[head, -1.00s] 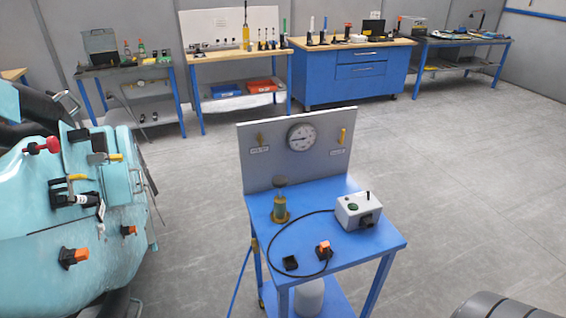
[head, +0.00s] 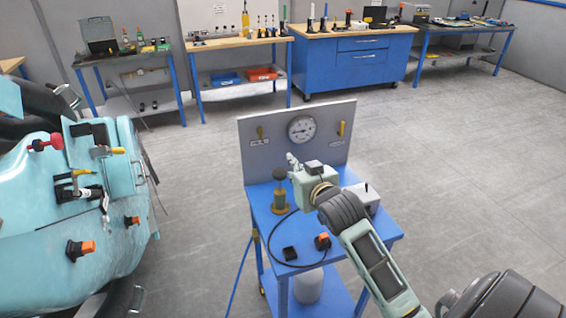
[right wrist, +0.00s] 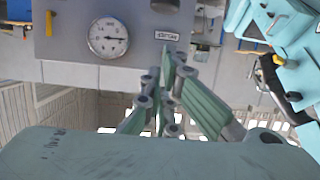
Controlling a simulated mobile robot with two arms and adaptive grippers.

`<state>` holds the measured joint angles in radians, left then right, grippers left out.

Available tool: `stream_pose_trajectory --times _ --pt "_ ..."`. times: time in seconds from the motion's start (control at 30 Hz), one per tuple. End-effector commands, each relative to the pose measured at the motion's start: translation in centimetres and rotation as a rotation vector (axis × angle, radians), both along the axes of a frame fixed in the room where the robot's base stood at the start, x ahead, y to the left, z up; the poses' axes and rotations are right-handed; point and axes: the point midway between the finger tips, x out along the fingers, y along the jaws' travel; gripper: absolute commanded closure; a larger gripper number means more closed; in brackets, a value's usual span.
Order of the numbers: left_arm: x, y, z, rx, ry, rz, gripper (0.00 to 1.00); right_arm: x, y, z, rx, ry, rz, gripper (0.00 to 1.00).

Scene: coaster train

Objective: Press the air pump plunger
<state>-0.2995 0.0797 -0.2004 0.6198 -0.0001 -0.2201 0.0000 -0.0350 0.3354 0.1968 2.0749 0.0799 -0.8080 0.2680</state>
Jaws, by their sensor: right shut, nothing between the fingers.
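The air pump (head: 280,202) is a small brass-coloured cylinder standing upright on the blue cart. Its plunger (head: 279,174) has a dark round knob on top and stands raised. My right gripper (head: 292,158) is shut and empty. It shows in the head view just above and to the right of the knob, apparently apart from it; the depth between them is hard to tell. In the right wrist view the closed fingers (right wrist: 167,75) point at the grey panel, and the pump cannot be made out. My left gripper is not in view.
The cart's grey back panel (head: 325,155) carries a round gauge (head: 301,129) and two yellow handles. A grey control box (head: 366,198), partly behind my arm, a cable and an orange-black switch (head: 322,241) are on the blue top. A teal machine (head: 40,245) stands at left.

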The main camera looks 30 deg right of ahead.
Motion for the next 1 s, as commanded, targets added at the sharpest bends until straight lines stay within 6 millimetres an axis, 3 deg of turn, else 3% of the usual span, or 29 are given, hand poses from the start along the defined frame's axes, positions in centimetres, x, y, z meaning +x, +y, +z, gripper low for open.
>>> stream_pose_trajectory --times 0.1,0.53,1.0 --pt "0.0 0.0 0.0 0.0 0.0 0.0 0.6 0.6 -0.7 1.1 0.003 -0.034 -0.008 1.0" --pt "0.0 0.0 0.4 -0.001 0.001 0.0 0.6 1.3 -0.9 0.9 0.002 -0.031 -0.008 1.0" --pt "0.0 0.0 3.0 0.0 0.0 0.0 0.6 8.4 -2.6 -0.8 0.002 -0.029 -0.009 1.0"
